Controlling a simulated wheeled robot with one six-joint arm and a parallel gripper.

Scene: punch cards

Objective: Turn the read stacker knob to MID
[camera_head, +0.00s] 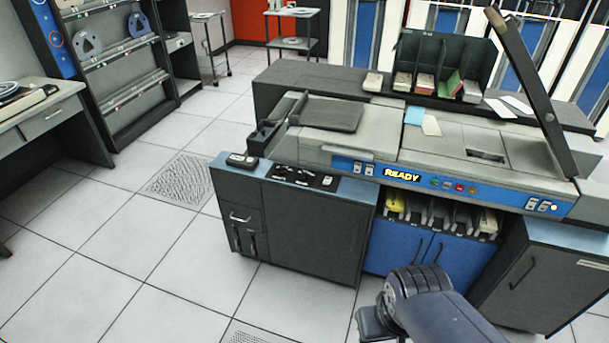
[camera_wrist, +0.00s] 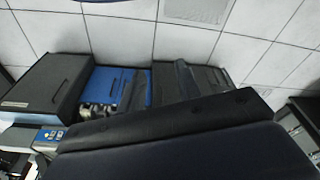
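The card machine has a blue control strip (camera_head: 410,176) with a lit READY sign, small coloured buttons and white switches. Below it is a row of card stacker pockets (camera_head: 440,213), with yellow and pale cards in some. A small black panel (camera_head: 303,178) with light controls lies on the left cabinet's top. I cannot make out which control is the read stacker knob, nor its setting. My dark arm shows at the bottom of the head view, in front of the blue doors and apart from the panel. Dark parts of mine fill the lower wrist view; no fingertips can be made out.
Blue cabinet doors (camera_head: 413,248) stand between the dark left cabinet (camera_head: 300,230) and right cabinet (camera_head: 545,275). A raised dark lid (camera_head: 530,80) leans over the machine's right end. The tiled floor (camera_head: 130,235) at left is clear.

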